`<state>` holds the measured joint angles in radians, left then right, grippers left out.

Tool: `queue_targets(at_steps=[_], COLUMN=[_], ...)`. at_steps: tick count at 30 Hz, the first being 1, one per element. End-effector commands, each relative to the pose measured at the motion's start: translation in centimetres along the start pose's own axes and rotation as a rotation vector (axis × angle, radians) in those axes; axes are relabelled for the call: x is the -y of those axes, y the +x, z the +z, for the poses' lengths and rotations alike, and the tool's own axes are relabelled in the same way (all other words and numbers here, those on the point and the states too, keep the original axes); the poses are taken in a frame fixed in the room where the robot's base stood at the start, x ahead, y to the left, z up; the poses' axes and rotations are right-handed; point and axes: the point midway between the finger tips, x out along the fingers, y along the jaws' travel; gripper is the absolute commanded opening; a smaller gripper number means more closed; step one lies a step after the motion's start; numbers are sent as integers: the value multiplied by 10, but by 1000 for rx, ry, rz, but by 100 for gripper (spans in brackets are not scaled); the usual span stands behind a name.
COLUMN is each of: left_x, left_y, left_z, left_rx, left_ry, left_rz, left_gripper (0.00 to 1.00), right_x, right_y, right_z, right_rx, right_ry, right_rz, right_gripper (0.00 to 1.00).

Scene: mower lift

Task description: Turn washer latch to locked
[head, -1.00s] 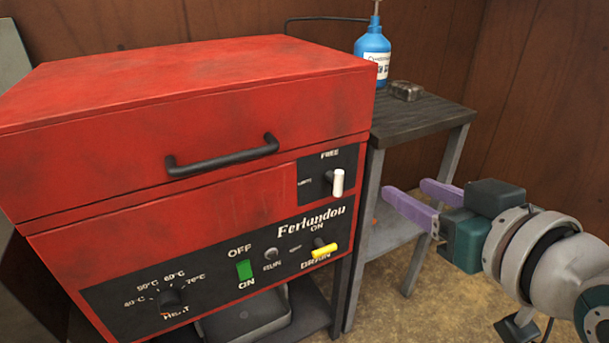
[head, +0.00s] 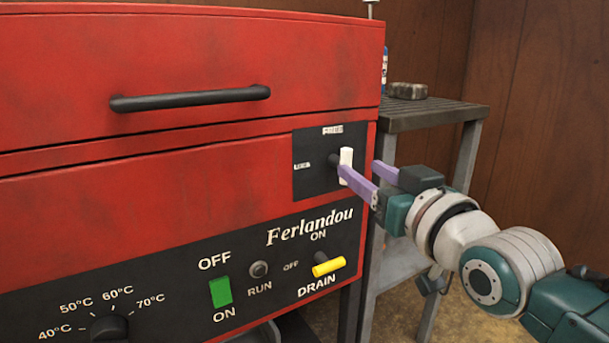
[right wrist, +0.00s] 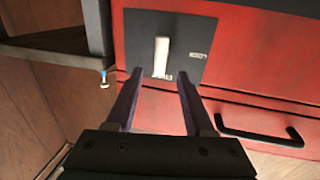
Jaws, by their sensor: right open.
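The washer latch is a white lever (head: 346,160) on a dark knob, set in a black plate on the red washer (head: 200,180). It stands upright under the FREE label, with the LOCK label to its left. In the right wrist view the lever (right wrist: 161,57) lies ahead of and between the two fingers. My right gripper (head: 360,168) is open, with purple fingers pointing at the latch. In the head view the near finger overlaps the lever's lower end; I cannot tell whether they touch. My left gripper is not in view.
A black lid handle (head: 190,98) crosses the washer's front above. The lower panel has a green switch (head: 220,292), a yellow drain lever (head: 328,267) and a heat knob (head: 109,328). A grey side table (head: 430,114) stands behind my right arm.

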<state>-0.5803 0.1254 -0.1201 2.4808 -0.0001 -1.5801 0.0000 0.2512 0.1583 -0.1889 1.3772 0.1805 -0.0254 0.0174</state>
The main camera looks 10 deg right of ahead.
Motion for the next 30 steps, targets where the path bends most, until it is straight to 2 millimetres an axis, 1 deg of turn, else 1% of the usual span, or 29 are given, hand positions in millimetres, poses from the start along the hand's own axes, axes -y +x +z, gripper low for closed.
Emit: queue_targets(at_steps=[1, 3, 6, 9, 13, 20, 30], left_x=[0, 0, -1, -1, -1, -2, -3], left_y=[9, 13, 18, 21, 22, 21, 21], left_z=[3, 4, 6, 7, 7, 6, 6], left_rx=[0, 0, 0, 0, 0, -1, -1], left_ry=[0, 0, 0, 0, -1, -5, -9], left_rz=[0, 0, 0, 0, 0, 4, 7], left_gripper=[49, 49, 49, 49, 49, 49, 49], right_x=[0, 0, 0, 0, 0, 0, 0], right_y=[10, 20, 31, 38, 42, 42, 42], right_z=[4, 3, 3, 2, 1, 1, 1], right_rx=[-1, -1, 1, 1, 2, 2, 2], right_ry=[0, 0, 0, 0, 0, 0, 0], right_rz=[0, 0, -1, -1, 0, 0, 0], right_gripper=[53, 53, 53, 53, 53, 52, 14])
